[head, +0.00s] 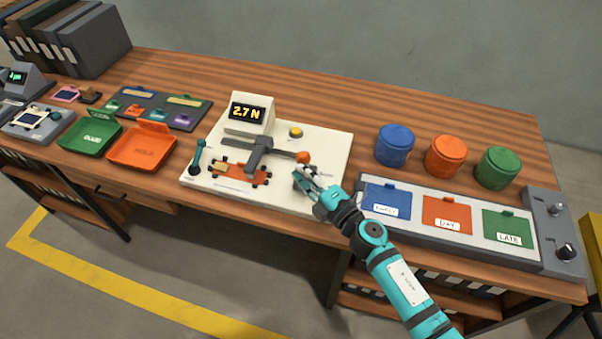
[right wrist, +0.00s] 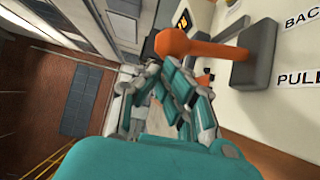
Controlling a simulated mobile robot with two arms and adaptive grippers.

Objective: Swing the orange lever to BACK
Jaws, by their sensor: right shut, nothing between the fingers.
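The orange lever (head: 303,157) is on the cream test plate, with its round orange knob at the right of the grey fixture. In the right wrist view the lever (right wrist: 205,53) stretches from a dark grey post at the right to its knob at the left. The labels BACK (right wrist: 300,18) and PULL (right wrist: 297,78) are on the plate beside the post. My right gripper (head: 301,176) is shut and empty, just on the near side of the knob. In the right wrist view its fingers (right wrist: 168,85) are close below the knob; I cannot tell whether they touch. My left gripper is out of view.
The cream plate (head: 325,145) carries a display box (head: 248,112) reading 2.7 N, a yellow button (head: 296,131) and a dark teal lever (head: 198,157). Blue, orange and green jars (head: 446,156) stand right, behind a panel of coloured lids (head: 446,217). Trays lie left.

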